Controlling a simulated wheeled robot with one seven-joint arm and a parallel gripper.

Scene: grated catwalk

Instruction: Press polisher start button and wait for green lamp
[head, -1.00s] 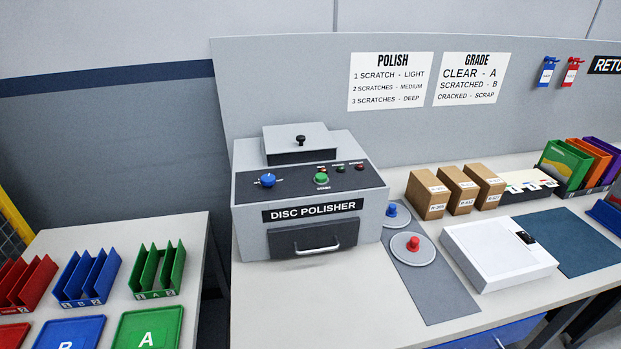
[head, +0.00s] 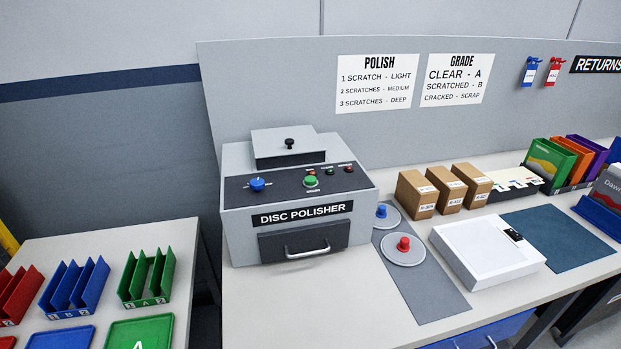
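The disc polisher (head: 238,225) is a grey box with a dark sloped panel, standing at the left of the long bench in the head view. A green start button (head: 311,181) sits mid-panel, with a blue knob (head: 257,184) to its left. A row of small lamps is above and right of the button; the green-looking lamp (head: 329,171) is small and dark, and a red one (head: 348,168) is at the right. I cannot tell whether any lamp is lit. The polisher's front drawer (head: 285,240) is shut. My gripper is not in view.
A grey mat (head: 435,298) with blue-knobbed and red-knobbed discs (head: 403,251) lies right of the polisher. Beyond are cardboard boxes (head: 416,197), a white scale-like device (head: 480,258) and coloured bins. A side table with trays (head: 140,333) stands left, across a narrow gap.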

